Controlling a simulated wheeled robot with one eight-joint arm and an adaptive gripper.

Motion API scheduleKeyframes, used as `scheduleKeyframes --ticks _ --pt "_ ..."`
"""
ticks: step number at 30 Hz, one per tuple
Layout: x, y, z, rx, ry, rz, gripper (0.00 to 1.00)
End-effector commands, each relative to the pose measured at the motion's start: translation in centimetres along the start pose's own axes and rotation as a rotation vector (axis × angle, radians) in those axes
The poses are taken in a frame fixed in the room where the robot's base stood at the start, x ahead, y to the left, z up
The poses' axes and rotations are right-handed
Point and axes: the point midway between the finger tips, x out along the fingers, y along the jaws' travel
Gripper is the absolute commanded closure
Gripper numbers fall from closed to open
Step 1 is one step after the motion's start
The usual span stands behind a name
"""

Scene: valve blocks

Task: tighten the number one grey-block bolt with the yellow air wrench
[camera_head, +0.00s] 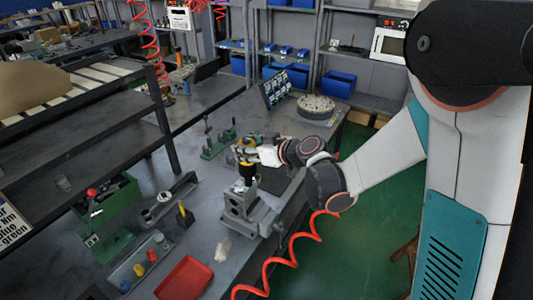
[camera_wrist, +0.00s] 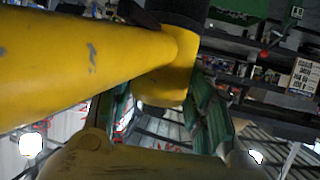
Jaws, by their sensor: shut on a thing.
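The grey block (camera_head: 243,213) stands on the workbench near its right edge. The yellow air wrench (camera_head: 247,170) is above the grey block, roughly upright, with its dark lower end at or just over the top of the block. I cannot tell whether it touches a bolt; the bolts and their numbers are too small or hidden. My gripper (camera_head: 256,155) is shut on the wrench. In the wrist view the yellow wrench body (camera_wrist: 80,65) fills the left and middle, between the greenish finger parts.
A green block (camera_head: 110,215) with a red knob stands left on the bench (camera_head: 185,245). A red tray (camera_head: 184,278) and a grey tray with small coloured pieces (camera_head: 140,264) lie in front. A red coiled hose (camera_head: 300,245) hangs at the right edge. A tilted screen (camera_head: 275,90) stands behind.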

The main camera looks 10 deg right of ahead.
Motion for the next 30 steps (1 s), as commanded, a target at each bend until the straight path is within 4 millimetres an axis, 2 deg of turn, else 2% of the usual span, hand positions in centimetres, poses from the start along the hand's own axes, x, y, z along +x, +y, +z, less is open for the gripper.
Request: scheduleKeyframes --ticks 1,3,9,25,30 --pt "0.1 -0.5 -1.5 -0.007 0.002 -0.015 0.98" --pt "0.3 -1.0 -2.5 -0.014 0.004 -0.032 0.98" --pt "0.7 -1.8 -3.9 -0.025 0.006 -0.059 0.98" --pt "0.6 -1.8 -3.8 -0.027 0.002 -0.059 0.98" --pt "0.9 -1.8 -3.1 -0.028 0.001 -0.059 0.98"
